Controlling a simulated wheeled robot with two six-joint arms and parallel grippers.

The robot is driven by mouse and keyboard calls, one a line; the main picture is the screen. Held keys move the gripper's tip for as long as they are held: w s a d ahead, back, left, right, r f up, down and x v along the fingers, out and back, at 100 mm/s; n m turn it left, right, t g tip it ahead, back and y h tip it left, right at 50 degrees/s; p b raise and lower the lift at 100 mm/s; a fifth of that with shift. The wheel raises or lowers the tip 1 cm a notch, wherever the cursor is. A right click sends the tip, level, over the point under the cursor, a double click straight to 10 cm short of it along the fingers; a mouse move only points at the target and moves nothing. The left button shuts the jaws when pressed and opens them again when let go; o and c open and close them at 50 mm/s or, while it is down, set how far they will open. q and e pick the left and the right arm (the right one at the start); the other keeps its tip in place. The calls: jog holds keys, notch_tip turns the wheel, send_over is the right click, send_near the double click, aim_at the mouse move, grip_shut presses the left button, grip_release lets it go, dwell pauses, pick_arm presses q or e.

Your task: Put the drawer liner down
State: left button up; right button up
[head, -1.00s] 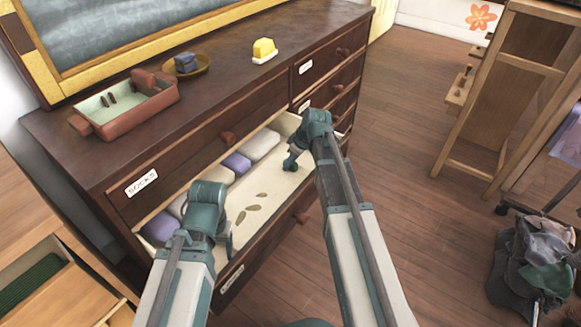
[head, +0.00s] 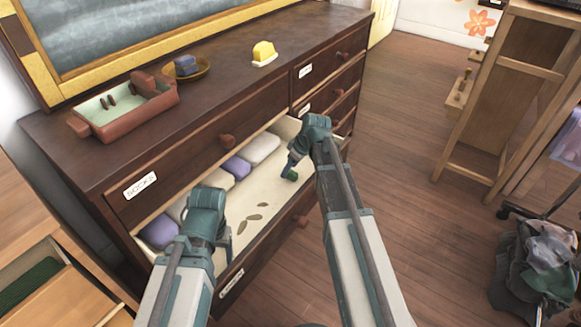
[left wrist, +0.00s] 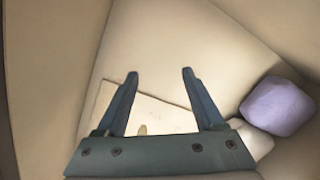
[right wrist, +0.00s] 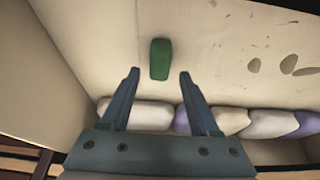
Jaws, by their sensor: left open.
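The drawer liner (head: 272,190), a cream sheet with several grey-green leaf shapes, lies in the open drawer in the head view. It also fills much of the right wrist view (right wrist: 215,45). My left gripper (left wrist: 160,75) is open and empty at the drawer's near-left end, apart from that piece. My right gripper (right wrist: 159,73) is open over the liner's far-right part. A green block (right wrist: 160,58) lies on the liner just ahead of its fingertips.
Rolled white and lilac cloths (head: 237,167) line the drawer's back side. The dresser top (head: 215,95) above holds a terracotta tray (head: 140,112), a dish with a blue block (head: 187,66) and a butter dish (head: 264,52).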

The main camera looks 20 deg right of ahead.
pick_arm(q)
jog(key=shift+r, duration=0.1)
pick_arm(e)
jog(key=shift+a, duration=0.1)
pick_arm(q)
jog(key=shift+r+p, duration=0.55)
jog(key=shift+p, duration=0.2)
pick_arm(e)
jog(key=shift+r, duration=0.65)
pick_arm(q)
notch_tip(320, 180, up, 11)
jog(key=p, duration=1.1)
pick_arm(e)
jog(key=v, duration=1.2)
jog(key=shift+f, duration=0.1)
